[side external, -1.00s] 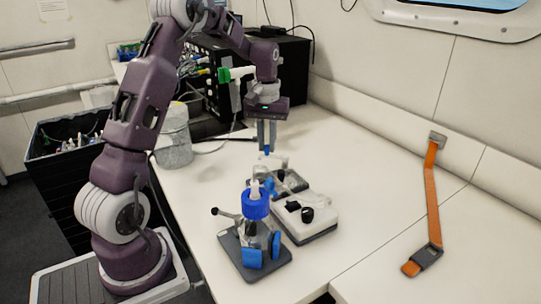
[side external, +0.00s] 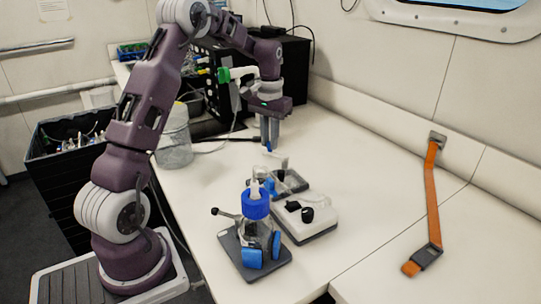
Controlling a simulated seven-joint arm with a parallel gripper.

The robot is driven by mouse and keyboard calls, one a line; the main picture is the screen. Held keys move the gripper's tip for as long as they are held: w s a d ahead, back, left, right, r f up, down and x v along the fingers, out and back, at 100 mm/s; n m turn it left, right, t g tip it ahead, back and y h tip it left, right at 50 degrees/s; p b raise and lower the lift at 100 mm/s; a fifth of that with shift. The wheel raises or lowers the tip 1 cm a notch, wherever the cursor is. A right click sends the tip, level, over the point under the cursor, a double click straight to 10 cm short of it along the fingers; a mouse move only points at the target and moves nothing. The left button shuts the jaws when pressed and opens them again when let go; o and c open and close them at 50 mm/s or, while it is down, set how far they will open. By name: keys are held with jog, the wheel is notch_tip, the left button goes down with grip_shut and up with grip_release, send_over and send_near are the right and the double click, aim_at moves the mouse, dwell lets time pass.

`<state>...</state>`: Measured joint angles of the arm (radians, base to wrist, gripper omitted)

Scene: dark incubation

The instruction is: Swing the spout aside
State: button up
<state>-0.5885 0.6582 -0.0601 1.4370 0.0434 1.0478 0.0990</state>
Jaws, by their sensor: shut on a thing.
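My gripper (side external: 270,142) points down over the far end of the small devices, its two grey fingers close together. A small blue piece (side external: 269,147) shows at the fingertips, and the gripper is shut on it. Just below and right is a small white, spout-like part (side external: 283,163) above a dark grey holder (side external: 290,182). Whether the blue piece joins this part is too small to tell. Nearer the camera, a clear bottle with a blue cap (side external: 256,206) and a white nozzle (side external: 256,188) stands upright on a dark grey base (side external: 232,250) with blue clamps (side external: 252,257).
A white device with black knobs (side external: 305,222) stands right of the bottle. A whitish bucket (side external: 174,140) is at the left edge of the table, black equipment (side external: 290,70) at the back. An orange strap (side external: 432,200) lies right. The table between devices and strap is clear.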

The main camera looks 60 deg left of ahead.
jog(key=shift+w+a+m, duration=0.1)
jog(key=shift+w+m, duration=0.2)
jog(key=shift+m, duration=0.4)
jog(key=w+m, duration=0.1)
jog(key=m, duration=0.1)
jog(key=shift+w+a+m, duration=0.1)
jog(key=shift+m, duration=0.3)
jog(key=shift+w+m, duration=0.65)
jog(key=shift+m, duration=0.65)
jog(key=o, duration=0.7)
